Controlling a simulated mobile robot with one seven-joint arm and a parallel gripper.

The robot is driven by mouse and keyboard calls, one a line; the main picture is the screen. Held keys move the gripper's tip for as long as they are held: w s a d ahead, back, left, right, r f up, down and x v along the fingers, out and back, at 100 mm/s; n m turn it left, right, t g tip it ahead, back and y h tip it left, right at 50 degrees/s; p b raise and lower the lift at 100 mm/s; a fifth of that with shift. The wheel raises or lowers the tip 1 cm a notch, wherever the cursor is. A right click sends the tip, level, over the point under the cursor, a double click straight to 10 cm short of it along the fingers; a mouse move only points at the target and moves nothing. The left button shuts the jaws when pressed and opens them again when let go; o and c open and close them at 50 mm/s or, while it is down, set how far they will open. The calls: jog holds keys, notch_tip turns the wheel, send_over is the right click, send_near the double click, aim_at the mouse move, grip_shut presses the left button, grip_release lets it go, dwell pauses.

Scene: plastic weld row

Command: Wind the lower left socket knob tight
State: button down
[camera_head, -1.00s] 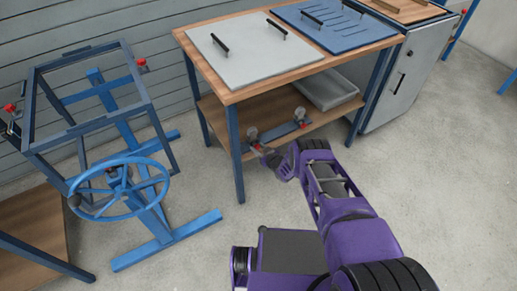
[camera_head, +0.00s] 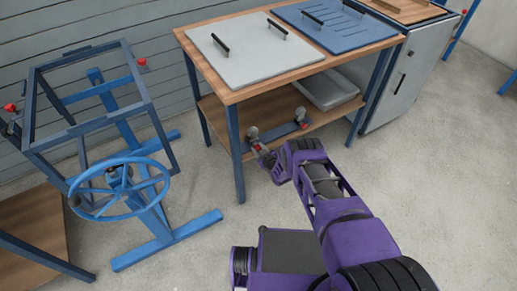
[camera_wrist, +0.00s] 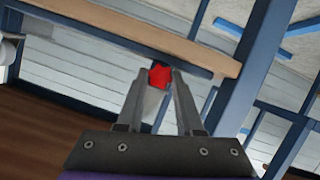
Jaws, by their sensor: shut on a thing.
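The lower left socket (camera_head: 252,133) is a grey cup at the left end of a blue bar on the table's lower shelf. Its red knob (camera_wrist: 159,75) shows in the wrist view between my fingertips. My gripper (camera_head: 262,151) reaches this socket from the front right in the head view. In the wrist view my gripper (camera_wrist: 159,82) is shut on the red knob, one finger on each side. The knob is mostly hidden by the gripper in the head view. The lower right socket (camera_head: 300,115) stands at the bar's other end.
The wooden table (camera_head: 231,97) has a blue leg (camera_head: 236,160) just left of my gripper. A grey tray (camera_head: 330,90) lies on the lower shelf (camera_head: 216,112) to the right. A blue frame with a handwheel (camera_head: 118,190) stands at the left.

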jog(key=c, duration=0.6)
grip_release()
jog(key=shift+o, duration=0.2)
jog(key=shift+s+d+r+p, duration=0.2)
jog(key=shift+s+r+p, duration=0.15)
jog(key=shift+s, duration=0.1)
jog(key=p+v, duration=0.4)
jog(key=v, duration=1.2)
jog(key=shift+s+p, duration=0.2)
jog(key=shift+p, duration=0.1)
jog(key=shift+f, duration=0.15)
